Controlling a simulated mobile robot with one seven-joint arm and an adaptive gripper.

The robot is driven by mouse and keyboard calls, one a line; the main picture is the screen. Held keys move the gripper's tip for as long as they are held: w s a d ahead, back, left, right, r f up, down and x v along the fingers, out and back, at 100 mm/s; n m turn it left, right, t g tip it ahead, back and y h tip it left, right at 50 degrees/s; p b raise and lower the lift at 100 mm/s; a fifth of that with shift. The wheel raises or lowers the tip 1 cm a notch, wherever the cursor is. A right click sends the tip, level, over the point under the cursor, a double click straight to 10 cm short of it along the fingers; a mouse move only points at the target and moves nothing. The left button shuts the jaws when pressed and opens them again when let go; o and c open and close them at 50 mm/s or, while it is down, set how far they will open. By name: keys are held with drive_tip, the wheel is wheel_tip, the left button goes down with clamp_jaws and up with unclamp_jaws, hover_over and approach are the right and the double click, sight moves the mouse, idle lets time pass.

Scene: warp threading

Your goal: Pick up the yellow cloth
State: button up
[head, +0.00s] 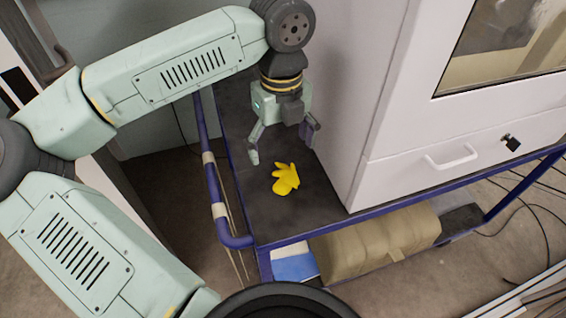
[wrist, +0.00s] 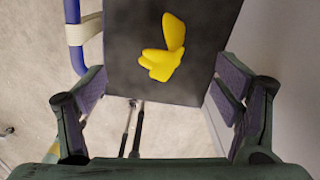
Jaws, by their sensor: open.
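The yellow cloth (head: 285,180) lies crumpled on the dark top of a blue-framed cart (head: 262,215), left of a white cabinet. In the wrist view the cloth (wrist: 163,50) shows at the upper middle, between the lines of my two fingers and beyond their tips. My gripper (head: 283,146) is open and empty, pointing down above the cart top, slightly behind the cloth in the head view. Its fingers (wrist: 162,98) are spread wide in the wrist view. They appear apart from the cloth.
The white cabinet (head: 400,110) stands on the cart close to the right of my gripper. A blue rail (head: 212,180) runs along the cart's left edge. A tan bundle (head: 375,245) lies on the lower shelf. Bare dark surface surrounds the cloth.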

sight(283, 170)
drive_tip(key=f, duration=0.4)
drive_tip(key=shift+s+f+p, duration=0.2)
drive_tip(key=shift+s+p, duration=0.05)
drive_tip(key=shift+p, duration=0.05)
drive_tip(key=shift+w+d+f+p, duration=0.1)
drive_tip(key=shift+f+p, duration=0.35)
drive_tip(key=shift+f, duration=0.9)
drive_tip(key=shift+w+d+f+p, duration=0.1)
drive_tip(key=shift+f+p, duration=0.35)
drive_tip(key=shift+f, duration=0.9)
drive_tip(key=shift+c, duration=0.4)
drive_tip(key=c, duration=1.2)
drive_tip(key=shift+a+r, duration=0.1)
drive_tip(key=shift+r, duration=0.05)
